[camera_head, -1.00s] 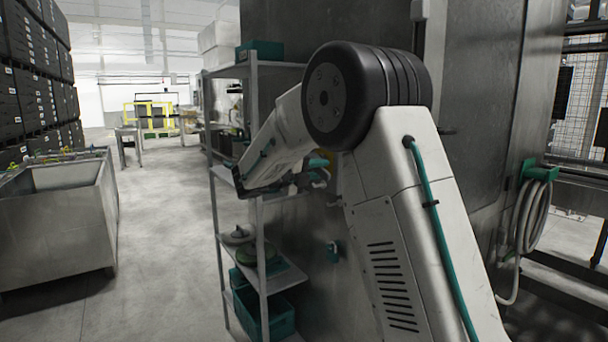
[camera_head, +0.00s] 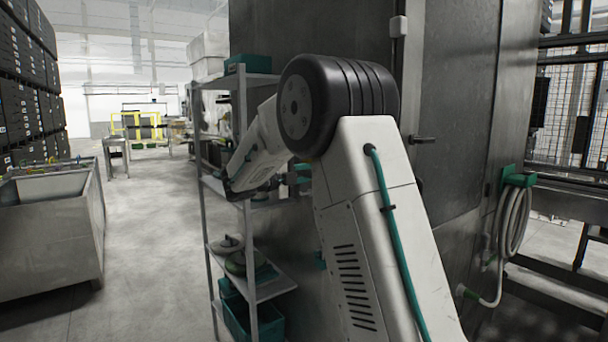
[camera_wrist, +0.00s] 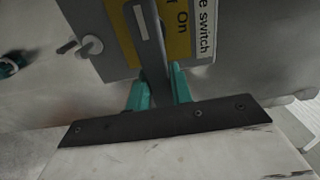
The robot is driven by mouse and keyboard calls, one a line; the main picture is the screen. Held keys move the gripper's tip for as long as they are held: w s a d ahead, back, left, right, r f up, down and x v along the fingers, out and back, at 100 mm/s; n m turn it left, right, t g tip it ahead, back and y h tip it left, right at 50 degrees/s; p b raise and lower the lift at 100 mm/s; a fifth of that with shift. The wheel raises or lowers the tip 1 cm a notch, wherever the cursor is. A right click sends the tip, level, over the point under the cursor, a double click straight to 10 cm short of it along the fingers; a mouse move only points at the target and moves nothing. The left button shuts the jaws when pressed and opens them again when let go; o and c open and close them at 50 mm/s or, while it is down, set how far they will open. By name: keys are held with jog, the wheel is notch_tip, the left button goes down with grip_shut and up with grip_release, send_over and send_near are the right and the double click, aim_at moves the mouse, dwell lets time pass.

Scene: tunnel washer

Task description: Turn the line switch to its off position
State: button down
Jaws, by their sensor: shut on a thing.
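In the wrist view the line switch has a yellow plate (camera_wrist: 178,45) with "On" and a white label (camera_wrist: 203,30) ending in "e switch". Its dark grey handle (camera_wrist: 153,50) has a pale mark and runs down from the top edge. My gripper (camera_wrist: 160,90) has teal fingers, one on each side of the handle's lower end, shut on it. The top of the plate is cut off, so the handle's pivot and any other position label are out of view. In the head view my gripper (camera_head: 303,174) is partly behind my arm, and the switch is hidden there.
A metal shelf rack (camera_head: 248,150) with teal bins stands close to my arm. A steel cabinet (camera_head: 455,110) is behind my arm, with a coiled hose (camera_head: 513,220) at right. A metal tub (camera_head: 45,240) is at left. Floor (camera_head: 150,220) is clear between tub and rack.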

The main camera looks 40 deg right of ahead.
jog(key=c, duration=1.2)
grip_release()
jog(key=shift+c, duration=0.2)
jog(key=a, duration=0.7)
jog(key=shift+w+a, duration=0.35)
jog(key=shift+a, duration=0.05)
